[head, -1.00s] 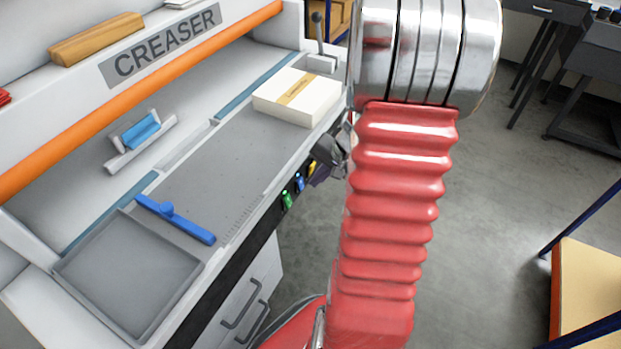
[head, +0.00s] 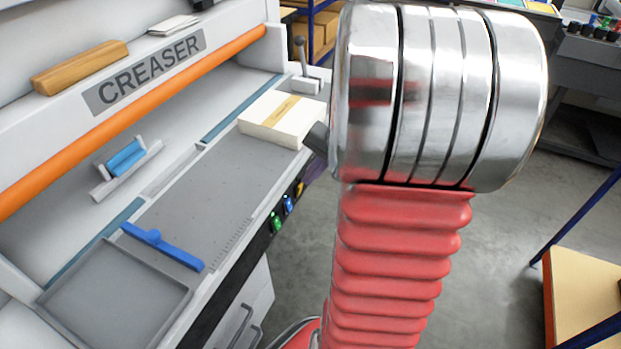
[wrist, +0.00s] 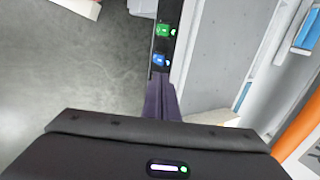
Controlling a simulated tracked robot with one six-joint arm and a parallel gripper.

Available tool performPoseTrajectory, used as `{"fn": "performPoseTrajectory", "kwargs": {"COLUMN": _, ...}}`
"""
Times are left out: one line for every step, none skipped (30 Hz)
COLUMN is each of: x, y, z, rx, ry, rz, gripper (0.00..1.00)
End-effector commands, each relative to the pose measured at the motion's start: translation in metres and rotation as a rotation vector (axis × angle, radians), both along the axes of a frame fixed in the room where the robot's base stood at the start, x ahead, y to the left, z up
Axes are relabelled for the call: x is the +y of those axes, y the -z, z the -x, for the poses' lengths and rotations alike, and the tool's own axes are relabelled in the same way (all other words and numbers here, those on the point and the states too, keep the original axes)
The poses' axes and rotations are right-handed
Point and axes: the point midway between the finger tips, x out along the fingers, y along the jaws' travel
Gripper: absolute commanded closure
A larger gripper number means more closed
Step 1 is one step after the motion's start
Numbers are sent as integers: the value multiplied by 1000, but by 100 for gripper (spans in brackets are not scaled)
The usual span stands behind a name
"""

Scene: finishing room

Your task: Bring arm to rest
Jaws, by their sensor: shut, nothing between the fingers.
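My gripper (wrist: 161,98) shows in the wrist view as dark purple fingers, shut with nothing between them. The fingers lie beside the front edge of the creaser bed, near the green button (wrist: 163,31) and blue button (wrist: 159,60). In the head view the gripper is almost wholly hidden behind my red and chrome arm; only a dark sliver shows beside the white block of paper. The creaser (head: 245,175) stands on the left, with a grey bed, an orange bar and a label.
The paper stack with a tan band (head: 262,127) lies at the bed's far end, close to my arm. A blue stop (head: 165,247) and grey tray (head: 115,300) are nearer. A blue-framed shelf (head: 585,290) stands at right. Grey floor between is clear.

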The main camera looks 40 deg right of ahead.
Motion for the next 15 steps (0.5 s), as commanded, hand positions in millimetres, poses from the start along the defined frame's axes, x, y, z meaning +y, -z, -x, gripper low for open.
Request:
{"fn": "performPoseTrajectory", "kwargs": {"x": 0, "y": 0, "z": 0, "rx": 0, "ry": 0, "rz": 0, "gripper": 100}}
{"fn": "performPoseTrajectory", "kwargs": {"x": 0, "y": 0, "z": 0, "rx": 0, "ry": 0, "rz": 0, "gripper": 100}}
{"fn": "performPoseTrajectory", "kwargs": {"x": 0, "y": 0, "z": 0, "rx": 0, "ry": 0, "rz": 0, "gripper": 100}}
{"fn": "performPoseTrajectory", "kwargs": {"x": 0, "y": 0, "z": 0, "rx": 0, "ry": 0, "rz": 0, "gripper": 100}}
{"fn": "performPoseTrajectory", "kwargs": {"x": 0, "y": 0, "z": 0, "rx": 0, "ry": 0, "rz": 0, "gripper": 100}}
{"fn": "performPoseTrajectory", "kwargs": {"x": 0, "y": 0, "z": 0, "rx": 0, "ry": 0, "rz": 0, "gripper": 100}}
{"fn": "performPoseTrajectory", "kwargs": {"x": 0, "y": 0, "z": 0, "rx": 0, "ry": 0, "rz": 0, "gripper": 100}}
{"fn": "performPoseTrajectory", "kwargs": {"x": 0, "y": 0, "z": 0, "rx": 0, "ry": 0, "rz": 0, "gripper": 100}}
{"fn": "performPoseTrajectory", "kwargs": {"x": 0, "y": 0, "z": 0, "rx": 0, "ry": -1, "rz": 0, "gripper": 100}}
{"fn": "performPoseTrajectory", "kwargs": {"x": 0, "y": 0, "z": 0, "rx": 0, "ry": -1, "rz": 0, "gripper": 100}}
{"fn": "performPoseTrajectory", "kwargs": {"x": 0, "y": 0, "z": 0, "rx": 0, "ry": 0, "rz": 0, "gripper": 100}}
{"fn": "performPoseTrajectory", "kwargs": {"x": 0, "y": 0, "z": 0, "rx": 0, "ry": 0, "rz": -1, "gripper": 100}}
{"fn": "performPoseTrajectory", "kwargs": {"x": 1, "y": 0, "z": 0, "rx": 1, "ry": 2, "rz": -3, "gripper": 100}}
{"fn": "performPoseTrajectory", "kwargs": {"x": 1, "y": 1, "z": 1, "rx": 5, "ry": -1, "rz": -2, "gripper": 100}}
{"fn": "performPoseTrajectory", "kwargs": {"x": 1, "y": 2, "z": 3, "rx": 12, "ry": -5, "rz": -1, "gripper": 100}}
